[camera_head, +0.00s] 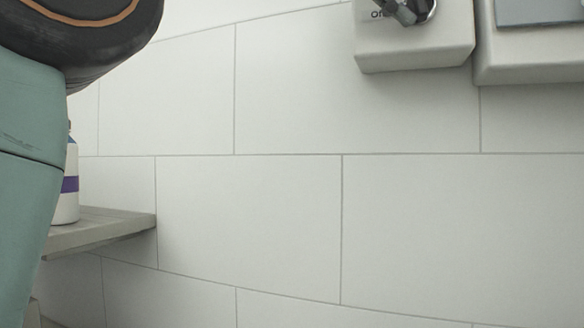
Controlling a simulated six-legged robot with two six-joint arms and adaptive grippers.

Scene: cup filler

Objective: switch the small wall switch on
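The small wall switch (414,12) shows at the top right, cut off by the upper picture edge. It is a grey lever on a round metal collar, set on a white box (415,58) on the tiled wall. Neither of my grippers is in view. A teal and black arm part at the left edge is mine.
A second white box (530,68) with a grey-blue panel (540,12) is to the right of the switch box. A shelf (105,230) at lower left bears a white bottle (68,205) with a purple band, partly hidden by my arm. The middle wall (290,215) is bare.

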